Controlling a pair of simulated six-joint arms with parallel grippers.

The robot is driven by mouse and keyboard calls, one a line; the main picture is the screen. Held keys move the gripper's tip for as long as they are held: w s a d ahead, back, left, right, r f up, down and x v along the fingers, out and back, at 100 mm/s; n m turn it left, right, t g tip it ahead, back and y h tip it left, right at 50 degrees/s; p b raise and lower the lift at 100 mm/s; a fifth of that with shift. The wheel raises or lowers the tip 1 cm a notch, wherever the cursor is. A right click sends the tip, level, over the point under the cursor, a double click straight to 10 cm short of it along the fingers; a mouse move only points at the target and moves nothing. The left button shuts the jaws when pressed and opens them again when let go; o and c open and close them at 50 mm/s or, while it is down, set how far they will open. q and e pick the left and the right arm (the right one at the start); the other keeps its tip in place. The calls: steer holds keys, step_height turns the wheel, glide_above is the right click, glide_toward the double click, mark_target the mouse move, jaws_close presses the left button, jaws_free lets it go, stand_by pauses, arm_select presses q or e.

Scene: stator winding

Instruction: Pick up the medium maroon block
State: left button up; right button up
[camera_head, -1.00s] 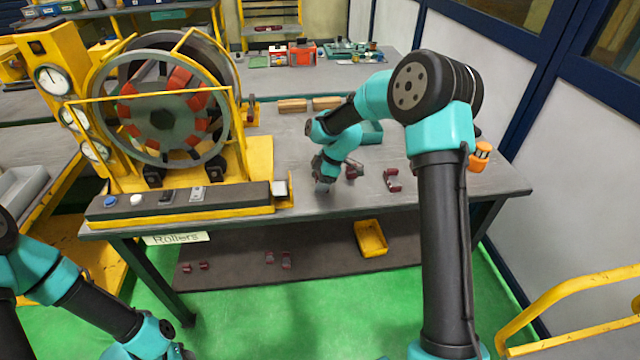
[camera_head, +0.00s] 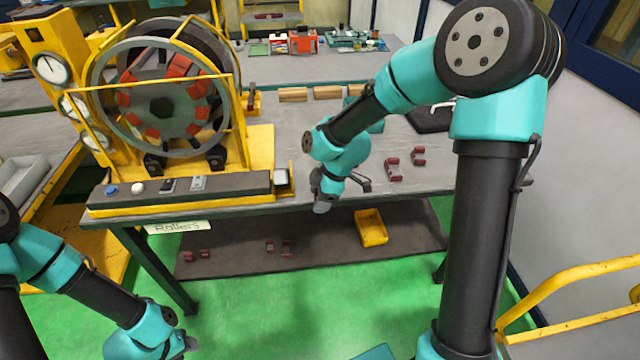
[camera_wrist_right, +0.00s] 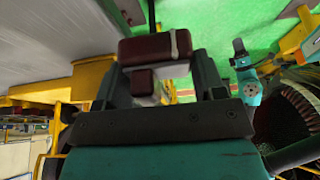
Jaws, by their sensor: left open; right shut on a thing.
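My right gripper (camera_head: 321,203) is over the front edge of the grey table. In the right wrist view its two dark fingers (camera_wrist_right: 155,80) are shut on a maroon block (camera_wrist_right: 146,48) with pale bands at its right end. In the head view this held block is hidden or too small to make out. Two other maroon blocks, one nearer (camera_head: 393,169) and one farther (camera_head: 418,156), lie on the table to the right of this gripper. My left gripper (camera_head: 182,346) is open and low at the bottom left, away from the table.
The stator stand (camera_head: 163,107) with its yellow frame fills the table's left. A control strip (camera_head: 180,190) runs along the front edge. The lower shelf (camera_head: 330,245) holds a yellow tray (camera_head: 371,228) and several small maroon pieces. Wooden blocks (camera_head: 293,94) lie behind.

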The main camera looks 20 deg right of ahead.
steer(key=shift+s+a, duration=0.3)
steer(key=shift+s, duration=0.35)
steer(key=shift+r, duration=0.1)
steer(key=w+r+m+t+h, duration=0.1)
steer(key=w+r+m+h, duration=0.1)
steer(key=w+m, duration=0.5)
steer(key=w+a+r+m+t+h, duration=0.1)
steer(key=w+r+m+t+h, duration=0.1)
steer(key=w+m, duration=0.5)
steer(key=w, duration=0.6)
steer(key=shift+a+m, duration=0.3)
steer(key=shift+m, duration=0.1)
steer(key=shift+w, duration=0.1)
stand_by(0.3)
